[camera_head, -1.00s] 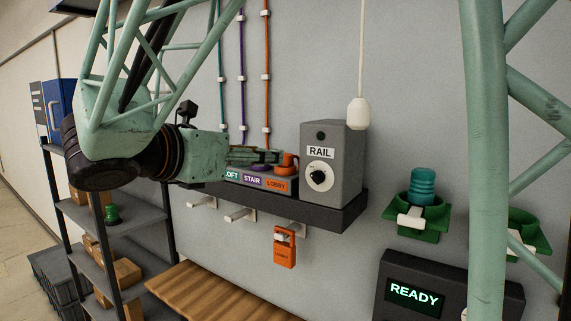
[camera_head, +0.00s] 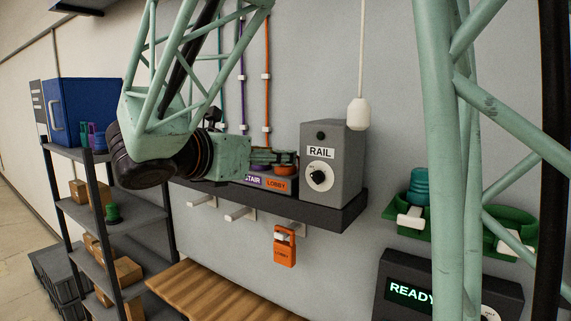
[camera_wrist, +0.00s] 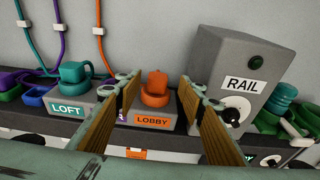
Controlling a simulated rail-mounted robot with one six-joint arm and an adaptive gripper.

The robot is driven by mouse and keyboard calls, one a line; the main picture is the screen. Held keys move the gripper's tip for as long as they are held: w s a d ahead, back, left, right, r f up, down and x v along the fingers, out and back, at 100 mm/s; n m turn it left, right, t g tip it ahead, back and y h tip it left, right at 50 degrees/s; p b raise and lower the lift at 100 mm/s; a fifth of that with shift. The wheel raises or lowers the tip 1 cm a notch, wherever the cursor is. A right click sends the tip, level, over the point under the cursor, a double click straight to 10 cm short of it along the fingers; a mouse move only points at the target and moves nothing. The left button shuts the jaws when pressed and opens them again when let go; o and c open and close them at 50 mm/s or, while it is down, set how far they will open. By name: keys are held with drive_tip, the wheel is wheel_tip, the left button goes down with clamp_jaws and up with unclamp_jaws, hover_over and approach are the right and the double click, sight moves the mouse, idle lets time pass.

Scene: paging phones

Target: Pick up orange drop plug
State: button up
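The orange drop plug (camera_wrist: 155,90) stands on the grey block (camera_wrist: 141,104) above the LOBBY label. My gripper (camera_wrist: 156,84) is open, with one finger on each side of the plug in the wrist view. I cannot tell how deep the fingers reach around it, and no contact shows. In the head view my gripper (camera_head: 275,156) points right along the shelf, and its fingers cover part of the orange plug (camera_head: 286,169).
The grey RAIL box (camera_head: 342,150) stands just right of the plug on the dark shelf (camera_head: 310,217). Another plug-like piece (camera_wrist: 72,74) sits above the LOFT label. An orange tag (camera_head: 284,248) hangs below the shelf. A white pull cord (camera_head: 358,113) hangs in front.

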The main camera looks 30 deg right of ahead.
drive_tip(key=shift+d, duration=0.1)
drive_tip(key=shift+p+x, duration=0.55)
drive_tip(key=shift+x, duration=1.95)
drive_tip(key=shift+w, duration=0.2)
drive_tip(key=shift+c, duration=0.3)
drive_tip(key=c, duration=0.9)
